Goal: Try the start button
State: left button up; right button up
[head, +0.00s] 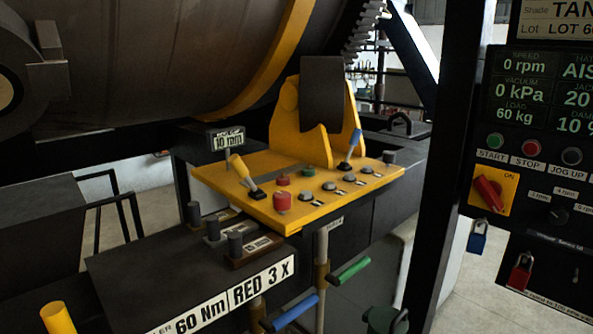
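The green start button (495,140) sits on the dark control panel (465,200) at the right, above a START label. The red stop button (531,148) and a dark jog-up button (571,156) are to its right. Below it is a red rotary switch (488,192) on a yellow plate marked ON. The display (540,90) above reads 0 rpm, 0 kPa and 60 kg. A blue padlock (477,237) hangs below the yellow plate, and a red padlock (520,272) hangs lower right. Neither of my grippers shows.
A yellow console (230,178) with levers and buttons stands mid-view beneath a large drum (150,60). Blue (290,312) and green (348,270) handles stick out below it. A dark upright post (440,170) stands just left of the panel. Pale floor shows below the panel.

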aim_at(494, 141)
jog(key=z, duration=1.35)
